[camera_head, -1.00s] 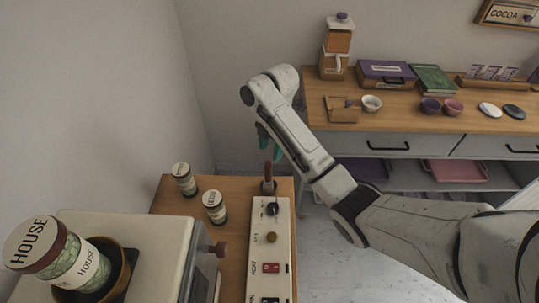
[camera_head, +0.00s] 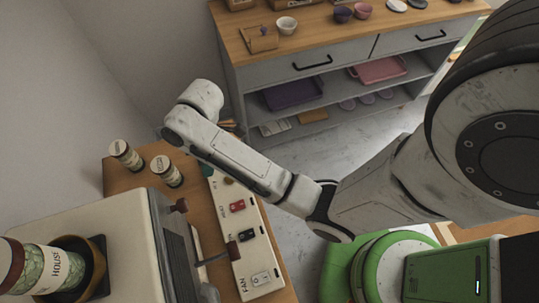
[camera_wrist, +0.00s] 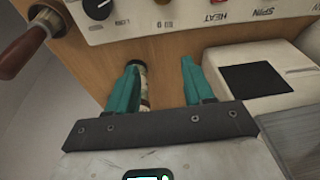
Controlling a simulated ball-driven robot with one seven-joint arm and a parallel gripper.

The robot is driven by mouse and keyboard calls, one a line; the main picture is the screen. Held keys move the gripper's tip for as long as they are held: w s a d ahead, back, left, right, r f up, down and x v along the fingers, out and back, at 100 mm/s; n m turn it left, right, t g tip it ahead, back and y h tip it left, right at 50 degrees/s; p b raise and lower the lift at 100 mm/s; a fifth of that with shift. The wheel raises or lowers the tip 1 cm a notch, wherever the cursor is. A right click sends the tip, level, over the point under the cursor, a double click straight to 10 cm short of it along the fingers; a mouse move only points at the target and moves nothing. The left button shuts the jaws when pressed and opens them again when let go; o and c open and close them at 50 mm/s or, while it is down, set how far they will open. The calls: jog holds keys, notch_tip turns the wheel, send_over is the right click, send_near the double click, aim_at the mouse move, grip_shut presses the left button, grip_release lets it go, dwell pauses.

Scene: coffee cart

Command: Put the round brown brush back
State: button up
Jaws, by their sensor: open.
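In the wrist view a brown wooden handle (camera_wrist: 22,52) leans at the upper left. Its end meets a dark and metal round part beside the control panel; I take it for the brush, but its bristles do not show. My gripper (camera_wrist: 160,82) is open, with its two teal fingers apart and the handle outside them to the left. A pale labelled jar (camera_wrist: 146,82) is partly hidden behind the left finger. In the head view my arm hides the gripper and most of the place around the handle.
The control panel (camera_head: 225,210) with knobs and switches runs along the cart's wooden top (camera_head: 122,180). Two labelled jars stand there, one (camera_head: 126,155) left of the other (camera_head: 166,171). The roaster (camera_head: 125,230) is at lower left. A drawer cabinet (camera_head: 300,82) stands behind.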

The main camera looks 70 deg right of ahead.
jog(key=s+m+h, duration=0.2)
jog(key=s+m, duration=0.7)
jog(key=s, duration=0.9)
jog(key=shift+d+f+h, duration=0.3)
jog(key=shift+d, duration=0.1)
